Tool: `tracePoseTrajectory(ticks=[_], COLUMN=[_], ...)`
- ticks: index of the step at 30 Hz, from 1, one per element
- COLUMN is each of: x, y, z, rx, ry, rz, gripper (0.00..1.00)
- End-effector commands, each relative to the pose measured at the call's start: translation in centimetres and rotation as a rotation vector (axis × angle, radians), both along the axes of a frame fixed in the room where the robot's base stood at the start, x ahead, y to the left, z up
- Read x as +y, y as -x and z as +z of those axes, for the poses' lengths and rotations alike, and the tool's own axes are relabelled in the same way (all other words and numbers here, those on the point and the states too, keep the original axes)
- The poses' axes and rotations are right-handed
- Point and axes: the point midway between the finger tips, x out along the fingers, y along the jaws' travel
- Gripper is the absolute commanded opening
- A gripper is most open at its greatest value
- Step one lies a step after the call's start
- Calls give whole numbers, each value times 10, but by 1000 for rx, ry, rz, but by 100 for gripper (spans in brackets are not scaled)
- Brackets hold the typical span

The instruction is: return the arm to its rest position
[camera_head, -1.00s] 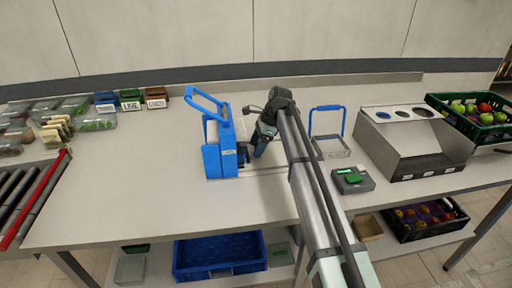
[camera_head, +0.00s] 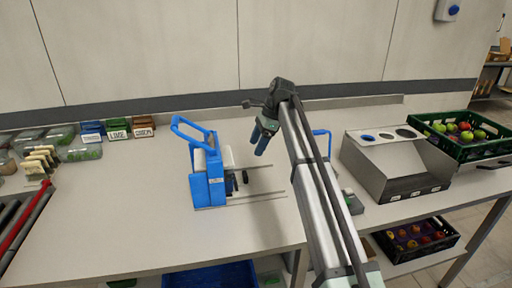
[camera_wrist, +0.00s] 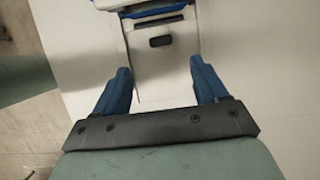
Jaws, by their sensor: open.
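My gripper (camera_head: 262,140) hangs above the table in the head view, just right of the blue and white device. In the wrist view my gripper (camera_wrist: 160,88) has its two blue fingers wide apart with nothing between them. The blue device (camera_head: 207,178) with its looped handle stands on the table at the centre left. Part of a blue and white body with a dark slot (camera_wrist: 160,40) shows beyond the fingers in the wrist view. My arm reaches in from the lower right of the head view.
A grey metal chute box (camera_head: 400,165) with round holes stands on the right. A green crate (camera_head: 480,150) of fruit is beyond it. Labelled card boxes (camera_head: 117,132) and clear tubs (camera_head: 80,152) line the back left. The table (camera_head: 130,215) front left is bare.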

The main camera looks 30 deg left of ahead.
Motion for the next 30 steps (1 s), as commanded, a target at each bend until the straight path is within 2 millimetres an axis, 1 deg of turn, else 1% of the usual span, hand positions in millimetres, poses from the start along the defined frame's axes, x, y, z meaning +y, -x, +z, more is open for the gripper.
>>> tracePoseTrajectory(ticks=[14,17,20,23,24,26,27,29,30], x=[-1,-9,-30,-64,-80,-103,-120,-144,-160], y=[0,-6,-20,-42,-52,-66,-75,-87,-95], z=[0,-1,-2,-3,-3,-4,-4,-4,-4], rx=[-1,0,-2,-5,-9,-14,-19,-29,-34], ry=[-1,-10,-37,-80,-100,-132,-153,-184,-205], rz=[0,-8,-23,-47,-57,-74,-85,-102,-115], gripper=[72,72,72,72,72,72,72,72,72])
